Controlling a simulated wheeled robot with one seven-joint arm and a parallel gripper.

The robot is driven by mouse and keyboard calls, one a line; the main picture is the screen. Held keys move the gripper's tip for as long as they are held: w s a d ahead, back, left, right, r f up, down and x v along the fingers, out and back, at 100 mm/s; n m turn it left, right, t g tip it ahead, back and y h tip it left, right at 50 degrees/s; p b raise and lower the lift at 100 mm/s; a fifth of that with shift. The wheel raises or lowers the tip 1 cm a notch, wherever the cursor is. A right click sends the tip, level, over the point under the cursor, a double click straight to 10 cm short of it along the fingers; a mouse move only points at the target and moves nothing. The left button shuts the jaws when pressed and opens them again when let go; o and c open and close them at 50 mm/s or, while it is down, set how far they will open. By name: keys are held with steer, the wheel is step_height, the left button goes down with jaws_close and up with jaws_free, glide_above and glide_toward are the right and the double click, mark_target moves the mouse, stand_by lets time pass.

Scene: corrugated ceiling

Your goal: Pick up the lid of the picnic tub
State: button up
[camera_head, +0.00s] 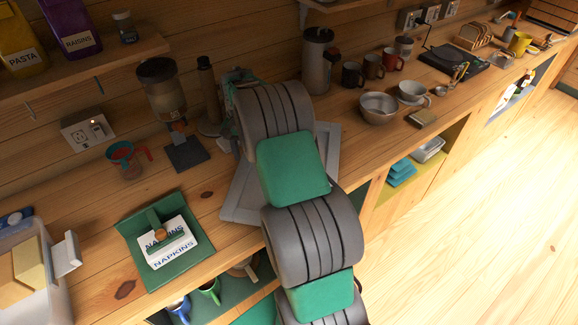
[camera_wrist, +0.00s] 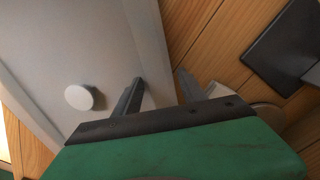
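A flat grey lid-like panel (camera_head: 244,197) lies on the wooden counter, partly hidden behind my arm in the head view. The wrist view shows this grey panel (camera_wrist: 50,45) close up, with a raised rim and a round white knob (camera_wrist: 79,97). My gripper (camera_wrist: 160,88) is at the panel's edge, its two fingers apart on either side of the rim. Contact with the rim cannot be told. My gripper is hidden by the arm in the head view. A pale open tub (camera_head: 50,300) holding yellowish blocks stands at the lower left.
A green napkin holder (camera_head: 188,254) stands left of the panel. A dark square base (camera_head: 185,153) with a dispenser (camera_head: 163,88) stands behind, also seen in the wrist view (camera_wrist: 285,45). A metal bowl (camera_head: 379,107) and mugs stand right. Counter near the napkin holder is partly clear.

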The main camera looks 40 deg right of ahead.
jaws_close()
stand_by(0.3)
steer(key=shift+r, duration=0.1)
